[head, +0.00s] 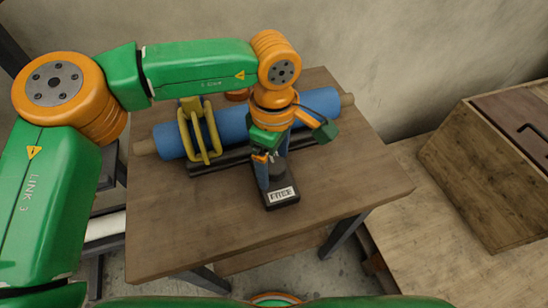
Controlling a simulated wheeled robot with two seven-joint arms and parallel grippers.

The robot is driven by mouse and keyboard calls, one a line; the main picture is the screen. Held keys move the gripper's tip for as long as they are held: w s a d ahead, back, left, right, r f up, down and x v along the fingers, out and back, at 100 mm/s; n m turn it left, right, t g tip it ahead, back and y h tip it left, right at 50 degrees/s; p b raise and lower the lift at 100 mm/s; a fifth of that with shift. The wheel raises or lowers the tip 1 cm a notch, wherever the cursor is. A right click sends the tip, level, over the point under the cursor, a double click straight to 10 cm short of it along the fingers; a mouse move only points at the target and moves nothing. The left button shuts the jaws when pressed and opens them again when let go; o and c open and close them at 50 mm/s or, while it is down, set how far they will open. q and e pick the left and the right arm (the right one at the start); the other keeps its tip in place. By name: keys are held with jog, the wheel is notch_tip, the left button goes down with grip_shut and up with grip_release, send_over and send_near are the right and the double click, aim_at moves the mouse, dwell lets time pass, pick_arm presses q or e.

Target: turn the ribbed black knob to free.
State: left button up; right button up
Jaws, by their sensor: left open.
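The ribbed black knob (277,170) shows in part on a dark base, under my left gripper. A white label reading FREE (281,195) is on the front of that base. My left gripper (270,168) points down at the knob, its fingers apart around or close beside it. I cannot tell whether they touch it. The wrist hides the back of the base and most of the knob, so its setting is not readable. My right gripper is out of view.
A blue sheet roll (230,124) lies across the wooden table (190,220) behind the base, with a yellow clamp-like frame (211,135) over it. The table front is clear. A wooden cabinet (485,180) stands at the right.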

pick_arm(q)
jog(key=c, duration=1.4)
